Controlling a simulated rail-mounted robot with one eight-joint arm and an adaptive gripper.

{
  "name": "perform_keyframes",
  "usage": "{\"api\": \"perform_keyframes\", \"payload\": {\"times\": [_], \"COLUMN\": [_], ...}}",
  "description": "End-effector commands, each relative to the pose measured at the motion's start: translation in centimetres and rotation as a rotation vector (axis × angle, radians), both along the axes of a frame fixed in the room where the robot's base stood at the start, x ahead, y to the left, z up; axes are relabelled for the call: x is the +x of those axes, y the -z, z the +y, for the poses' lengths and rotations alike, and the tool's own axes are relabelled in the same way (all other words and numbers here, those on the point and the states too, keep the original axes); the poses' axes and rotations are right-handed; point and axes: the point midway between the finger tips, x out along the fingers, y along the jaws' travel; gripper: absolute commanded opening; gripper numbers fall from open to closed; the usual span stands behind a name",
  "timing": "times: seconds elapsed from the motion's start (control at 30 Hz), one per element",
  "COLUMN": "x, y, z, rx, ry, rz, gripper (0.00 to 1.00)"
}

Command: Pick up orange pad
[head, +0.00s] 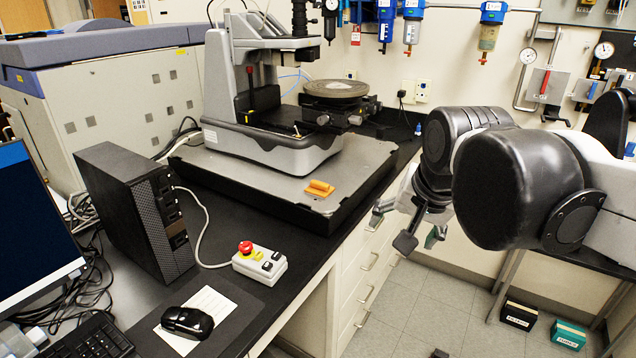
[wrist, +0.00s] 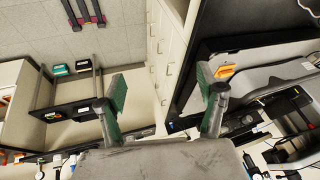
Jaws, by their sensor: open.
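The orange pad (head: 319,188) lies on the grey metal platform (head: 345,185) under the stylus profiler (head: 265,95), near the platform's front edge. It also shows in the wrist view (wrist: 224,71), just beyond the right-hand finger and partly hidden by it. My gripper (head: 407,222) hangs over the floor to the right of the bench edge, apart from the pad. In the wrist view my gripper (wrist: 162,92) has its two green-lined fingers wide apart with nothing between them.
A control box with a red button (head: 260,262), a black computer tower (head: 135,210) and a mouse (head: 187,322) stand on the bench left of the pad. Drawers (head: 365,270) line the bench's front. Small boxes (head: 568,334) sit low at the right. The platform around the pad is clear.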

Motion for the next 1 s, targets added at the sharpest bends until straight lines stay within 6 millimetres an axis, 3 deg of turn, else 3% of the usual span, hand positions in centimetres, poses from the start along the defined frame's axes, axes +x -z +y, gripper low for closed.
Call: {"api": "perform_keyframes", "payload": {"times": [0.03, 0.2, 0.5, 0.73, 1.0], "x": [1.6, 6.2, 14.6, 21.0, 27.9], "y": [-1.3, -4.0, -6.9, -7.6, -6.7], "z": [0.3, 1.2, 3.2, 5.1, 7.5], "rx": [0.026, 0.115, 0.243, 0.318, 0.378], "ry": [0.044, 0.221, 0.546, 0.806, 1.120], "rz": [0.016, 0.076, 0.177, 0.247, 0.315], "gripper": [0.70, 0.70, 0.70, 0.70, 0.70]}}
